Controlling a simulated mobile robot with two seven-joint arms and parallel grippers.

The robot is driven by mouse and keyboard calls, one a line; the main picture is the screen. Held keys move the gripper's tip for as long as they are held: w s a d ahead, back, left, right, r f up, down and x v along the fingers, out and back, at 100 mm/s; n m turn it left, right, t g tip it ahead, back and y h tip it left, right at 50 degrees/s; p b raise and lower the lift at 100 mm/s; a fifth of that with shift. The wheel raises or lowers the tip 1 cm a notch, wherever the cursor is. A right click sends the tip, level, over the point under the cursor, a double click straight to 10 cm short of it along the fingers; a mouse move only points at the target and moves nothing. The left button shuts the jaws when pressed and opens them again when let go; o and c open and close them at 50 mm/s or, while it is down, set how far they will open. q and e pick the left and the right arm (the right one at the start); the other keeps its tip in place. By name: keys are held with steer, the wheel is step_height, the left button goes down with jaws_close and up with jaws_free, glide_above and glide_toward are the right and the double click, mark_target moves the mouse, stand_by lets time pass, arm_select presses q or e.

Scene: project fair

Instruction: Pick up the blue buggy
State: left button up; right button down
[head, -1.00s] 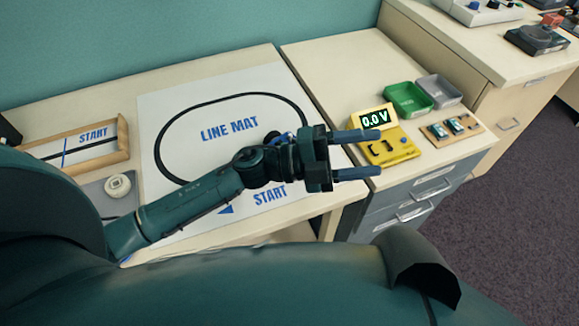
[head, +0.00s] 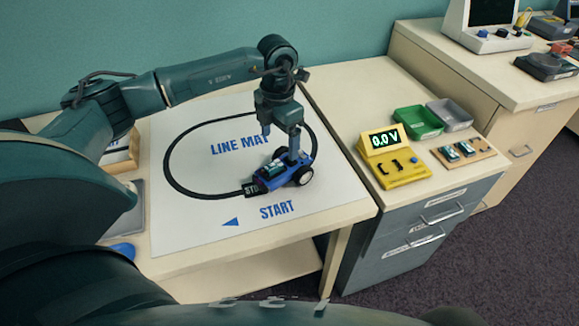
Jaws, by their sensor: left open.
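The blue buggy (head: 265,183) stands on the white line mat (head: 185,235), on the black loop just above the word START. It has dark wheels with pale hubs and a box on top. My left gripper (head: 280,147) points down over the buggy with its fingers spread. One finger comes down in front of the buggy's far part; the other is farther left, by the mat lettering. Whether either finger touches the buggy I cannot tell. My right gripper is not in view.
A yellow meter (head: 400,172) reading 0.0 V stands on the cabinet to the right. Behind it are a green tray (head: 418,124) and a grey tray (head: 450,115). A wooden board (head: 464,154) with small parts lies beside them. The mat's front right is clear.

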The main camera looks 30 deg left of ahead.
mark_target(279, 162)
arm_select(q)
step_height(279, 162, down, 9)
steer(key=shift+s+f+p, duration=0.15)
steer(key=shift+f+p, duration=0.05)
steer(key=shift+p, duration=0.1)
steer(key=c, duration=1)
steer(key=shift+r, duration=0.1)
